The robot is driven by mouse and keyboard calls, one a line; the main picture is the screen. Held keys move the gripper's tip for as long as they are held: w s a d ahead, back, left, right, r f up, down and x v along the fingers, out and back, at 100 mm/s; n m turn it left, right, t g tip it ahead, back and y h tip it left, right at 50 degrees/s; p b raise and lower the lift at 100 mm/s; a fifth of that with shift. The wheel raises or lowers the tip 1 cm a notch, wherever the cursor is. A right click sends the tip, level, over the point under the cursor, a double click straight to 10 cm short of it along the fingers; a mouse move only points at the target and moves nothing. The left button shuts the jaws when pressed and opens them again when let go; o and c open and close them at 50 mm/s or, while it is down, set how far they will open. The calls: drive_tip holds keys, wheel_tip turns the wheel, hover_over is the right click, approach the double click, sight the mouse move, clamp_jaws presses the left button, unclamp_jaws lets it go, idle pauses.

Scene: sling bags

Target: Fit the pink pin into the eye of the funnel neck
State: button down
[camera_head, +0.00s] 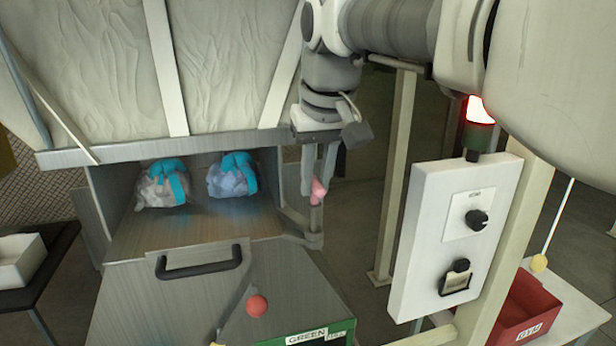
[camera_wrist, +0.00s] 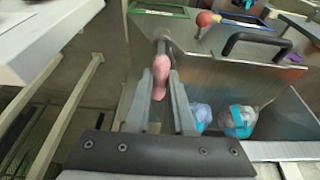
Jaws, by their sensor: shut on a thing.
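The pink pin (camera_head: 318,191) is held between the fingers of my gripper (camera_head: 315,186), at the right side of the funnel neck (camera_head: 183,137). In the wrist view the pin (camera_wrist: 158,68) sits between the two fingertips (camera_wrist: 160,80), its far end close to a metal bracket (camera_wrist: 163,43) on the neck's side. In the head view that bracket (camera_head: 312,238) is just below the pin. I cannot tell which part of it is the eye, nor whether the pin touches it.
Two blue-tied bags (camera_head: 162,186) (camera_head: 233,176) lie inside the neck. Below are a black handle (camera_head: 199,268) and a red ball knob (camera_head: 257,306). A white control box (camera_head: 455,235) on a post stands to the right, with a red bin (camera_head: 530,305) behind it.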

sight(316, 206)
drive_tip(key=shift+f+b, duration=1.55)
drive_tip(key=shift+f, duration=0.6)
drive_tip(key=c, duration=0.7)
unclamp_jaws()
drive_tip(key=shift+r, duration=0.1)
drive_tip(key=p+v, duration=0.2)
drive_tip(key=v, duration=1.5)
drive_tip(key=shift+s, duration=0.15)
drive_tip(key=s+d+f+m, duration=0.1)
drive_tip(key=s+d+f, duration=0.2)
drive_tip(key=f, duration=0.6)
drive_tip(key=s+d+f+m+t, duration=0.1)
drive_tip(key=s+d+f, duration=0.3)
drive_tip(key=f, duration=0.5)
drive_tip(key=s+d+f+m+t+h, duration=0.1)
drive_tip(key=s+d+f, duration=0.2)
drive_tip(key=s+f, duration=0.3)
wheel_tip(316, 206, down, 4)
drive_tip(key=shift+d+r+b, duration=0.1)
drive_tip(key=shift+d+b, duration=0.3)
drive_tip(key=shift+b, duration=0.05)
